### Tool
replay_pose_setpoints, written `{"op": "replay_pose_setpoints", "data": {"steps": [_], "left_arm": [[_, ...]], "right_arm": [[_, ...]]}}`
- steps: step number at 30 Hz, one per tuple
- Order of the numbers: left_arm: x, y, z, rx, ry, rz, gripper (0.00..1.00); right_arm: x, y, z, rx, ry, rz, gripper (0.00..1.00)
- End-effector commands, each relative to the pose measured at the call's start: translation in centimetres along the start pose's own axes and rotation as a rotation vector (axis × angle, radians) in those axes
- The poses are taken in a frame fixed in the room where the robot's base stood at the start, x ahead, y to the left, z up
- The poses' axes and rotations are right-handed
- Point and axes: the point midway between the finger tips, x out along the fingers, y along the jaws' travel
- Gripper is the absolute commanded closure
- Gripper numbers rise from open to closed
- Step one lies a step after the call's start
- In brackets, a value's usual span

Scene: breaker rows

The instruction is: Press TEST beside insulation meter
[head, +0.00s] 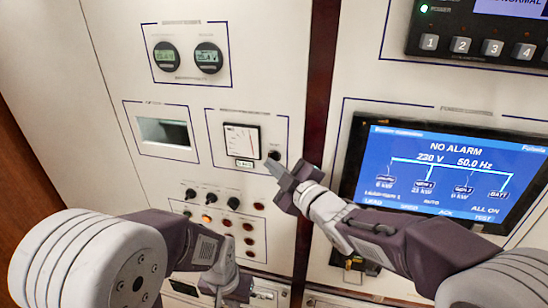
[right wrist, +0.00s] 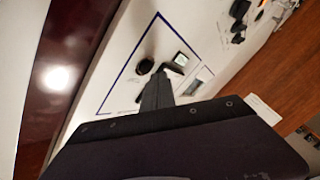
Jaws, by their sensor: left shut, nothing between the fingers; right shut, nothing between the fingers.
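The insulation meter (head: 241,139) is a white-faced analog dial inside a blue outline on the cream panel, with a small label window below it. A round black button (head: 274,155) sits just right of the meter; a black round button (right wrist: 145,66) also shows in the right wrist view. My right gripper (head: 272,165) is shut and empty, its tip just below the button in the head view. The shut fingers (right wrist: 158,90) point toward the panel near the button; I cannot tell whether they touch. My left gripper (head: 228,292) is shut and empty, low in front of the panel.
Black knobs (head: 212,197) and several coloured lamps and buttons lie below the meter. Two round gauges (head: 187,57) are above and a recessed window (head: 163,132) is left. A blue alarm screen (head: 440,172) and numbered keypad (head: 476,46) are right of a dark red strip (head: 317,90).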

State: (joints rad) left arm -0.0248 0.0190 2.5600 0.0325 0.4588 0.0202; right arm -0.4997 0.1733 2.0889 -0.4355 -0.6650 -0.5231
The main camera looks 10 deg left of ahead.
Motion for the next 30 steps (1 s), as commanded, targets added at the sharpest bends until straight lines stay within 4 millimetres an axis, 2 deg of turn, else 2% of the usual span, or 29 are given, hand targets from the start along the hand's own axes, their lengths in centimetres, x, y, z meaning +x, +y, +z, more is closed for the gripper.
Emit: {"op": "replay_pose_setpoints", "data": {"steps": [30], "left_arm": [[-0.02, 0.00, 0.00, 0.000, 0.000, 0.000, 1.00]], "right_arm": [[0.87, 0.68, 0.65, 0.000, 0.000, 0.000, 1.00]]}}
